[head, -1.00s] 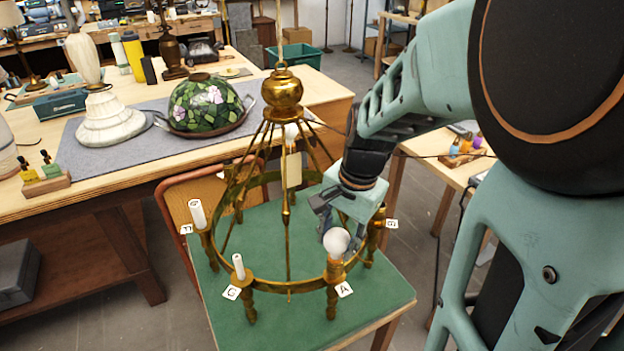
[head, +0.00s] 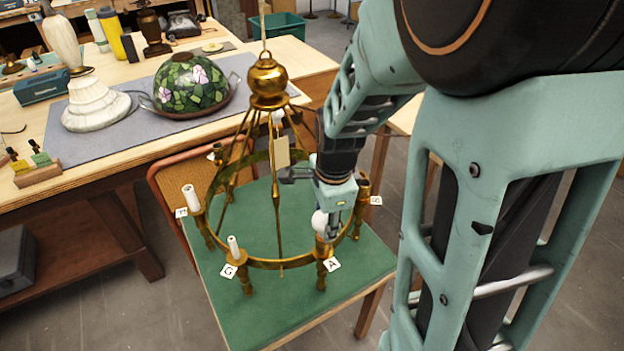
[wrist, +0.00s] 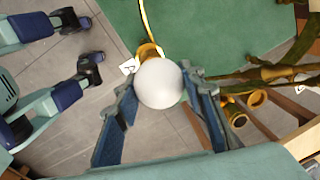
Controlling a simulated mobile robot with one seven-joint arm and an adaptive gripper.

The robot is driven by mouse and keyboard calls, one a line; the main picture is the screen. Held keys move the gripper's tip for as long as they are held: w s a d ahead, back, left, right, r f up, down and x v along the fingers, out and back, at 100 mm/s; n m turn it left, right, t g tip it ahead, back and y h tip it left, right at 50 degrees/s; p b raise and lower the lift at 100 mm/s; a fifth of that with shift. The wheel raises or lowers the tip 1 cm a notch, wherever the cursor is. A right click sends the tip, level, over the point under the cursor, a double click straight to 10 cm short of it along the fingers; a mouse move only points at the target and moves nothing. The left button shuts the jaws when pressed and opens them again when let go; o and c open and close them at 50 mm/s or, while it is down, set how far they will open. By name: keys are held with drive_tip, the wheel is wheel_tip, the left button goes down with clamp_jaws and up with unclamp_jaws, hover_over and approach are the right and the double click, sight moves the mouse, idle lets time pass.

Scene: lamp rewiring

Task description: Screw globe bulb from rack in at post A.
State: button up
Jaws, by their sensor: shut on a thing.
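The white globe bulb (head: 319,222) is at the top of post A (head: 323,250) on the brass ring chandelier (head: 281,262). My gripper (head: 328,224) comes down from above and behind, shut on the globe bulb and hiding part of it. In the wrist view the globe bulb (wrist: 158,83) is between the two fingers of my gripper (wrist: 162,100). The brass cup of post A (wrist: 147,51) shows just past the bulb. The bulb hides its own base, so I cannot tell how deep it sits. The A tag (head: 332,265) hangs below.
The chandelier stands over a green-topped table (head: 258,310), with a cord rising from its brass dome (head: 268,82). Post G (head: 235,248) carries a white candle sleeve.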

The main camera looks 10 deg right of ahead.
drive_tip(key=shift+a, duration=0.1)
drive_tip(key=shift+s+r+m+p, duration=0.1)
drive_tip(key=shift+r+m+p, duration=0.1)
drive_tip(key=shift+m+p, duration=1.1)
drive_tip(key=shift+p, duration=0.15)
drive_tip(key=shift+f+b, duration=0.25)
drive_tip(key=shift+b, duration=0.05)
drive_tip(key=shift+r+m+h+p, duration=0.3)
drive_tip(key=shift+m+p, duration=0.3)
drive_tip(key=shift+p, duration=0.3)
drive_tip(key=shift+m+p, duration=0.45)
drive_tip(key=shift+m, duration=0.05)
drive_tip(key=shift+f+m, duration=0.3)
drive_tip(key=shift+m, duration=0.3)
drive_tip(key=o, duration=1.4)
drive_tip(key=shift+c, duration=0.2)
